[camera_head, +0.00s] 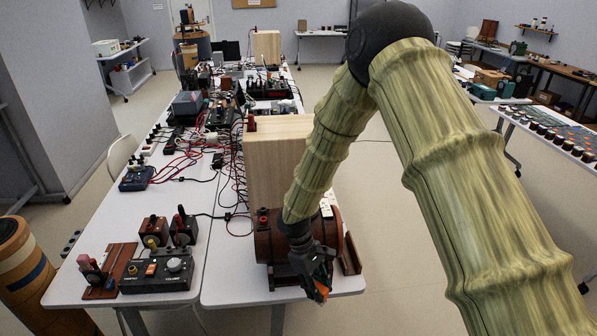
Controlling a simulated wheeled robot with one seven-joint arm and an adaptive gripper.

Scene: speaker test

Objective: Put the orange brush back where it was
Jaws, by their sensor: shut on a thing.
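My gripper (317,276) points down at the right front corner of the white table (235,291). It is shut on the orange brush (322,290), of which only a small orange part shows between the dark fingers. The rest of the brush is hidden by the gripper. The gripper is in front of a dark red-brown cylinder (267,240) lying on its side on the table. Whether the brush touches anything below it, I cannot tell.
A tall pale wooden box (277,165) stands behind the cylinder. A black control box (157,275) with knobs and a small brown stand (110,270) are at the front left. Cables and electronics crowd the table farther back. The floor right of the table is clear.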

